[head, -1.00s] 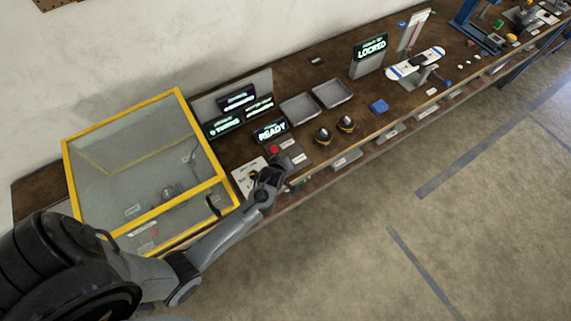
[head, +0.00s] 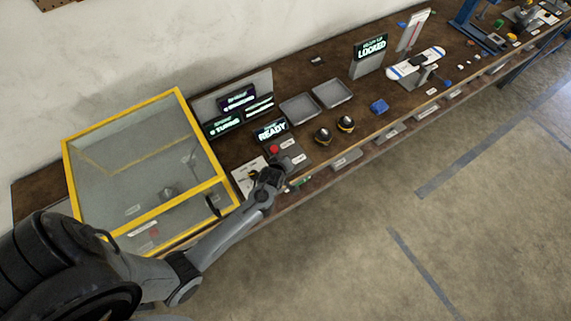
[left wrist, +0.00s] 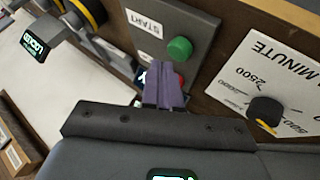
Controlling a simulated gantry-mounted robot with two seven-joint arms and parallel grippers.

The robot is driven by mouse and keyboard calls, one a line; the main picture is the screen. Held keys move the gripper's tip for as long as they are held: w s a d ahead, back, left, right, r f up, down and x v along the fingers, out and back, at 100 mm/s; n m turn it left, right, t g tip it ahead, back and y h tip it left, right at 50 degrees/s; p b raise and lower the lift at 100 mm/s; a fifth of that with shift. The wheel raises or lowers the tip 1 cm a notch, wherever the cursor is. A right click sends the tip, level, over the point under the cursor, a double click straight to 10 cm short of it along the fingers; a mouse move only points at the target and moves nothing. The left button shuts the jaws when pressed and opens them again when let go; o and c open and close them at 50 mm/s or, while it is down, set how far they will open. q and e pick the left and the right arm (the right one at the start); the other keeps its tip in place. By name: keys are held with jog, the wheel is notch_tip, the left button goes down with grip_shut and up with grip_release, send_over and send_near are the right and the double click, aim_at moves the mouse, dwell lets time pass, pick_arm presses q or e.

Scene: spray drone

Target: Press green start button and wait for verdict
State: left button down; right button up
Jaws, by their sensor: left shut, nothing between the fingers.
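The grey control panel (head: 290,152) stands on the bench beside the yellow-framed enclosure. My left gripper (left wrist: 164,88) is shut and empty. Its purple fingers appear just short of the green button and partly cover a red button (left wrist: 181,79); I cannot tell whether they touch anything. In the head view, my left gripper (head: 272,174) is over the panel's near edge, hiding the green button; the red button (head: 274,149) shows. The display (head: 271,131) behind reads READY.
The yellow-framed clear enclosure (head: 181,92) is left of the panel. Two black-and-yellow round parts (head: 345,124) and grey trays (head: 332,92) lie to the right. A display (head: 370,48) reads LOCKED. A dial card with a black knob (left wrist: 265,111) is beside the panel.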

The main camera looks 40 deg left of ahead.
pick_arm(q)
jog(key=shift+f, duration=0.3)
